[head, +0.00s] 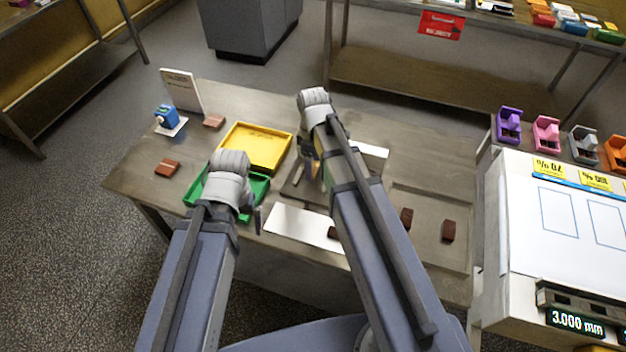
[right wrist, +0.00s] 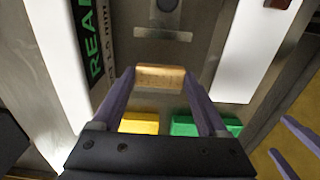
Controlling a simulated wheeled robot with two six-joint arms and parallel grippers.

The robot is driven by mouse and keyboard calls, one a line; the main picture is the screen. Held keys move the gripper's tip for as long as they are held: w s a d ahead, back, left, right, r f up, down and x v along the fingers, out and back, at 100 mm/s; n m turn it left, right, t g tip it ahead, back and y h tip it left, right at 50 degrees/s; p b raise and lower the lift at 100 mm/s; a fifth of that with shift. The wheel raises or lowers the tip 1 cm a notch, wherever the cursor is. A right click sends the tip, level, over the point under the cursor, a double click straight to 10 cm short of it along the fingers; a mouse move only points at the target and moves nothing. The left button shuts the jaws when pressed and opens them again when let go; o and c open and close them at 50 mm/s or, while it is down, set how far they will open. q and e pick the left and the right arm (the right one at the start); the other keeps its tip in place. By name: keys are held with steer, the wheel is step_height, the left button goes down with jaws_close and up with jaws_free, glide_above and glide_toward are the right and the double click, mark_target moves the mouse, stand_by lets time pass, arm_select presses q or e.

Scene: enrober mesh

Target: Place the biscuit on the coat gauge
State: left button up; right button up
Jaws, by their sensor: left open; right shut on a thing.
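The biscuit (right wrist: 160,76) is a light brown block, pinched between the two purple fingertips of my right gripper (right wrist: 162,82) in the right wrist view. In the head view my right gripper (head: 309,165) is over the middle of the table, and my arm hides much of what it holds. I cannot tell for sure which thing is the coat gauge. A dark panel with green "READ" lettering (right wrist: 97,40) lies beside the biscuit in the wrist view, next to a grey metal surface.
A yellow tray (head: 285,137) and a green tray (head: 262,188) stand left of my right gripper. Brown blocks (head: 167,167) lie on the table, some in a shallow grey tray (head: 430,197). A white strip (head: 295,225) lies in front. A white station (head: 545,260) showing "3.000 mm" borders the right.

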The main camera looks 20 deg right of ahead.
steer(key=shift+f, duration=0.15)
step_height(320, 180, down, 4)
steer(key=b, duration=0.3)
steer(key=shift+b, duration=0.4)
steer(key=shift+r, duration=0.2)
steer(key=shift+f, duration=0.15)
steer(key=o, duration=0.5)
steer(key=shift+f, duration=0.1)
steer(key=o, duration=0.4)
